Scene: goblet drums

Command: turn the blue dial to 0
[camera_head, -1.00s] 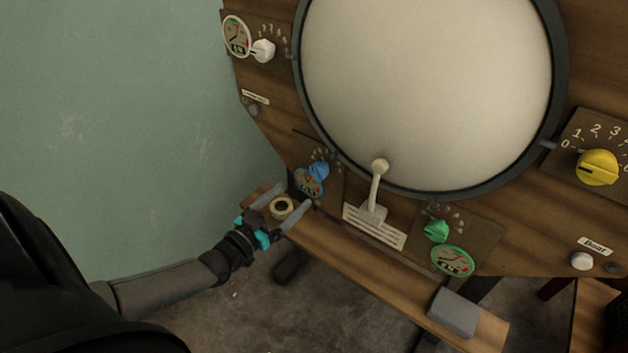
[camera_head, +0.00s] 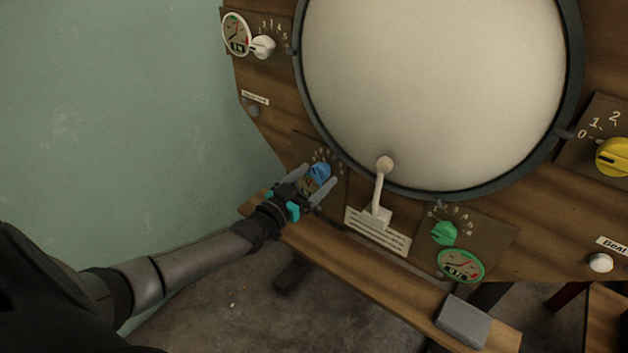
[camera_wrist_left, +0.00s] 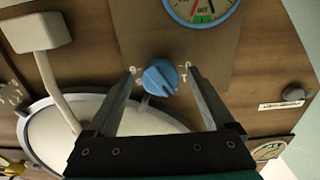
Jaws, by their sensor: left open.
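The blue dial (camera_head: 320,172) sits on a small brown plate at the lower left of the wooden panel. In the left wrist view the blue dial (camera_wrist_left: 160,77) shows a notch on its face and has small white numerals around it, too small to read surely. My left gripper (camera_head: 319,186) is open in front of the dial. In the left wrist view its two fingers (camera_wrist_left: 163,74) stand on either side of the dial, with a gap on each side. In the head view the gripper covers most of the gauge beside the dial. My right gripper is not in view.
A white lever (camera_head: 380,190) stands right of the blue dial. A green dial (camera_head: 445,233), a yellow dial (camera_head: 613,158) and a white dial (camera_head: 263,46) are elsewhere on the panel. A wooden ledge (camera_head: 350,268) runs below, with a grey block (camera_head: 462,320) on it.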

